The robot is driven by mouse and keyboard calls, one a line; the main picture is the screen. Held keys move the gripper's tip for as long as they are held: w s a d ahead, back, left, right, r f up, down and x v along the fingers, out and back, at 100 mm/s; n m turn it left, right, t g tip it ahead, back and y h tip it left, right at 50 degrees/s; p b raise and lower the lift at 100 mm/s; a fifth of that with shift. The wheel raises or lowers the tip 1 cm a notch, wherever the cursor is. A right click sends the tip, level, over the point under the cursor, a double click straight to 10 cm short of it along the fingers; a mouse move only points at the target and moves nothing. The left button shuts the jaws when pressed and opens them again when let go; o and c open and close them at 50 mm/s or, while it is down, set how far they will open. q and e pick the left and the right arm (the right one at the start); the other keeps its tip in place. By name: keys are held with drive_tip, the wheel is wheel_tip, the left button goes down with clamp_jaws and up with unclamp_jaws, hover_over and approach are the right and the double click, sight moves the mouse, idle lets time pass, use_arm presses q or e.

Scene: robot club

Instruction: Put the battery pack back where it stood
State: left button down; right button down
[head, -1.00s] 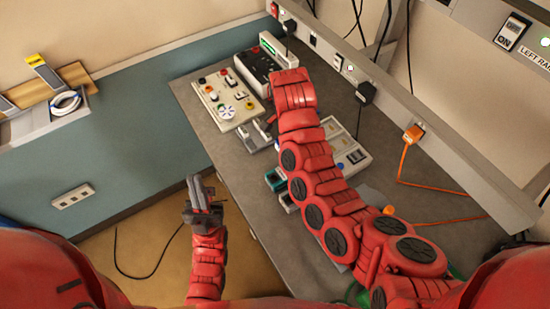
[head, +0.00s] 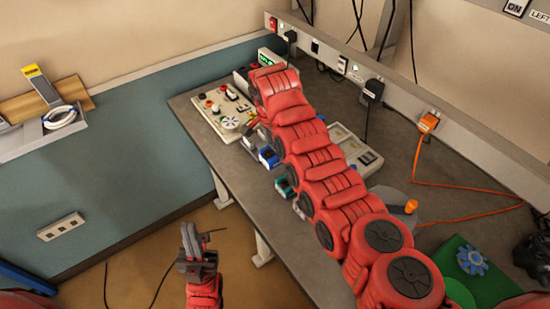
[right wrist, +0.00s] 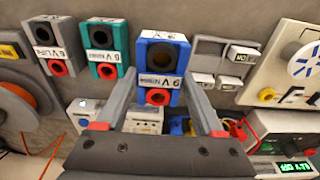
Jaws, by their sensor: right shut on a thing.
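The blue battery pack (right wrist: 160,60) has a white label, a black ring and a red ring. In the right wrist view it is between the fingers of my right gripper (right wrist: 160,86), which is shut on it. Whether the pack touches the bench I cannot tell. A teal pack (right wrist: 104,45) and a grey pack (right wrist: 45,45) stand in a row to its left in the wrist view. My left gripper (head: 190,238) is empty, fingers close together, beyond the bench's left edge.
The grey bench (head: 200,135) carries a control panel (head: 225,110) with knobs at its far left end. An orange cable (head: 470,186) and a green mat (head: 490,280) lie at the right. In the wrist view, a device with a green display (right wrist: 290,167) is at lower right.

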sight(274, 152)
wheel_tip(274, 152, down, 5)
drive_tip(key=shift+r+p, duration=0.15)
drive_tip(key=shift+p, duration=0.65)
drive_tip(key=shift+f+b, duration=0.3)
unclamp_jaws()
drive_tip(key=shift+r+p, duration=0.3)
drive_tip(key=shift+p, duration=0.05)
drive_tip(key=shift+r, duration=0.1)
drive_tip(key=r+b, duration=0.1)
drive_tip(key=r, duration=0.2)
drive_tip(key=r+b, duration=0.1)
drive_tip(key=r, duration=0.2)
drive_tip(key=a+r+b, duration=0.1)
drive_tip(key=r, duration=0.3)
drive_tip(key=shift+s, duration=0.3)
drive_tip(key=shift+s+a+r, duration=0.15)
drive_tip(key=shift+r, duration=0.6)
